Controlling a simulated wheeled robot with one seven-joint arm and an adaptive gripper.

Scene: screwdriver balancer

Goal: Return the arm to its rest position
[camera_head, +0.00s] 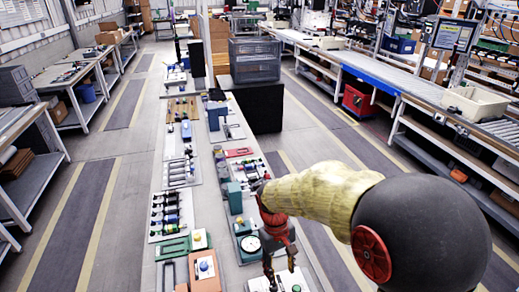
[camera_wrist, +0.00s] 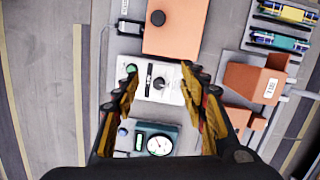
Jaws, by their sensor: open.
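My gripper (camera_head: 280,265) is at the lower middle of the head view, at the end of my yellow-covered arm, over the right side of a long workbench. In the wrist view my gripper (camera_wrist: 163,95) shows two dark fingers with yellow-brown inner parts, spread apart with nothing held between them. A green device with a round white dial (camera_wrist: 159,146) lies between the fingers, nearer the wrist. I cannot judge the exact height above them.
The long bench carries several tools and devices, including orange blocks (camera_wrist: 175,25) and a green dial device (camera_head: 250,244). A grey crate (camera_head: 254,60) stands farther back. Side tables (camera_head: 80,70) line the left, a conveyor (camera_head: 400,80) the right. Striped floor aisles (camera_head: 90,200) are clear.

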